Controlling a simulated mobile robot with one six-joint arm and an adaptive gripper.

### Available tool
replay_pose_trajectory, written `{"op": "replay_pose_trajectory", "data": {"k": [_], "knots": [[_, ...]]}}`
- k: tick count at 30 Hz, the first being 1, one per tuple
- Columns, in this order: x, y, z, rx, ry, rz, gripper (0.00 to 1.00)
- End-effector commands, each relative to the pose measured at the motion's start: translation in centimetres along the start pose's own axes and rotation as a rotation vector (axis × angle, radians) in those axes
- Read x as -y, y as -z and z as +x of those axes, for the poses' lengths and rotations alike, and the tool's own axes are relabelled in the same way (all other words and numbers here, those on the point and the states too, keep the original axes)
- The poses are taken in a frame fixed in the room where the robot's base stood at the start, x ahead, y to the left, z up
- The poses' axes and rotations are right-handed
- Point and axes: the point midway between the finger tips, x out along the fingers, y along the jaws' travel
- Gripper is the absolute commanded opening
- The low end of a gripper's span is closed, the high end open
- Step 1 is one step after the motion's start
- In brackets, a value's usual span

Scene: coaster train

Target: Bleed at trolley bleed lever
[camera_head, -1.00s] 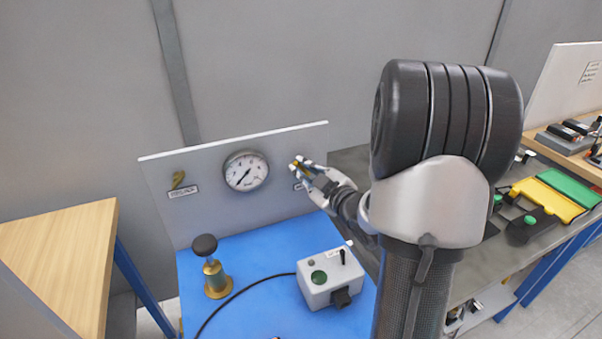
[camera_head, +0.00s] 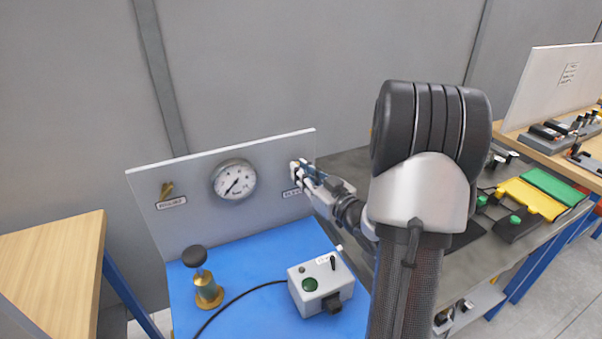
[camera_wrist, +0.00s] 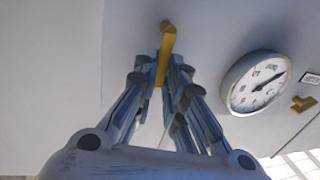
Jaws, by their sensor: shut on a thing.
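The yellow bleed lever (camera_wrist: 166,45) sticks out from the upright grey panel (camera_head: 280,155) and stands between my fingertips in the wrist view. My gripper (camera_head: 298,172) is at the right end of the panel, shut on this lever. It also shows in the wrist view (camera_wrist: 160,75). In the head view my fingers hide the lever. A small label (camera_head: 292,193) sits just below, partly covered. A round white gauge (camera_head: 234,180) is left of my gripper, its needle pointing to the lower left. It also shows in the wrist view (camera_wrist: 256,84).
A second brass lever (camera_head: 167,190) with a label is at the panel's left. On the blue top (camera_head: 250,255) stand a brass fitting with a black knob (camera_head: 205,287) and a grey control box (camera_head: 321,285) with a cable. A bench with a yellow-green case (camera_head: 535,197) is right.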

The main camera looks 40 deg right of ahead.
Motion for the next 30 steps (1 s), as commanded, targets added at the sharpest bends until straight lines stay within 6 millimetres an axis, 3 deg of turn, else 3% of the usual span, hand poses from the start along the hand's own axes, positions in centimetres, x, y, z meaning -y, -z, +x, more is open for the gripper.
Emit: {"op": "replay_pose_trajectory", "data": {"k": [14, 15, 24, 30], "knots": [[-0.10, 0.14, 0.04, -0.007, 0.000, 0.015, 0.00], [-0.10, 0.14, 0.04, -0.007, 0.000, 0.014, 0.12], [-0.08, 0.06, 0.01, -0.005, 0.000, 0.014, 0.31], [-0.07, 0.02, 0.00, -0.004, 0.000, 0.014, 0.31]]}}
